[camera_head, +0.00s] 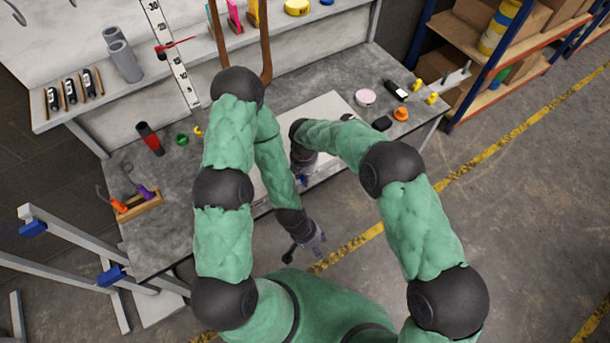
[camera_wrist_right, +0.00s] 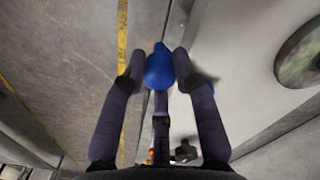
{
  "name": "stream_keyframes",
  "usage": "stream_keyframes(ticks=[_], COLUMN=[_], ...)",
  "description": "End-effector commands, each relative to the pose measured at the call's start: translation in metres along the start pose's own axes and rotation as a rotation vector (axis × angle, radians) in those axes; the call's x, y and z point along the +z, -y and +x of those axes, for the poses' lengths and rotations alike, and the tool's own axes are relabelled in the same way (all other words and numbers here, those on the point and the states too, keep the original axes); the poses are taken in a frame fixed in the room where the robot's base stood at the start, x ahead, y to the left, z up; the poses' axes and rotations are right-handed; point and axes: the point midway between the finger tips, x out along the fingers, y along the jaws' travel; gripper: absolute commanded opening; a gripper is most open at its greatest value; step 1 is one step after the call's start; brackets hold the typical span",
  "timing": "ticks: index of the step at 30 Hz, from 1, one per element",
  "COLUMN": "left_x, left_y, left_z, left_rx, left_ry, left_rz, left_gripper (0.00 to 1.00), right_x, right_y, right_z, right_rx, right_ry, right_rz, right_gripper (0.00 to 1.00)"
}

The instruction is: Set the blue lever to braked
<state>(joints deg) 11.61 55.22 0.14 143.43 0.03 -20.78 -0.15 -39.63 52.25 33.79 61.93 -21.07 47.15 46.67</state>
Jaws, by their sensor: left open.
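The blue lever's rounded end (camera_wrist_right: 160,68) sits between the fingertips of my right gripper (camera_wrist_right: 160,62) in the right wrist view. The fingertips close in on it from both sides and appear to touch it. In the head view my right gripper (camera_head: 303,174) is at the workbench's front edge, partly hidden by my arms, with a small bit of blue at its tip. The lever's position and its markings cannot be read. My left gripper (camera_head: 309,243) is open and empty, lower in the head view, over the floor in front of the bench.
The workbench (camera_head: 150,225) carries a wooden block with orange and purple tools (camera_head: 137,205), a dark-red cylinder (camera_head: 150,138) and small parts at right. A metal frame with blue clamps (camera_head: 111,275) stands at left. A shelf rack (camera_head: 480,60) stands at right; floor before it is clear.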

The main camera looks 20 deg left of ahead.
Motion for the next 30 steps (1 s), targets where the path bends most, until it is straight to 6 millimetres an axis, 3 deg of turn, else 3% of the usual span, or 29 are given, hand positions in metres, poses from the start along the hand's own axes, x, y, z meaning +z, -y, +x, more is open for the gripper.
stream_keyframes(ticks=[1, 2, 14, 19, 30], left_x=[0.0, 0.0, 0.0, 0.0, 0.0], left_y=[0.0, 0.0, 0.0, 0.0, 0.0], left_z=[0.0, 0.0, 0.0, 0.0, 0.0], left_rx=[0.0, 0.0, 0.0, 0.0, 0.0], left_ry=[0.0, 0.0, 0.0, 0.0, 0.0], left_rz=[0.0, 0.0, 0.0, 0.0, 0.0], left_gripper=[0.53, 0.53, 0.53, 0.53, 0.53], right_x=[0.001, 0.001, 0.0, -0.001, 0.0], right_y=[0.001, 0.001, 0.0, 0.001, 0.001], right_z=[0.0, 0.0, -0.004, -0.025, -0.095], right_rx=[-0.002, -0.002, -0.001, -0.002, -0.001], right_ry=[0.0, 0.0, -0.001, -0.004, -0.003], right_rz=[-0.001, -0.001, -0.002, -0.002, -0.003], right_gripper=[0.45, 0.52, 0.52, 0.52, 0.52])
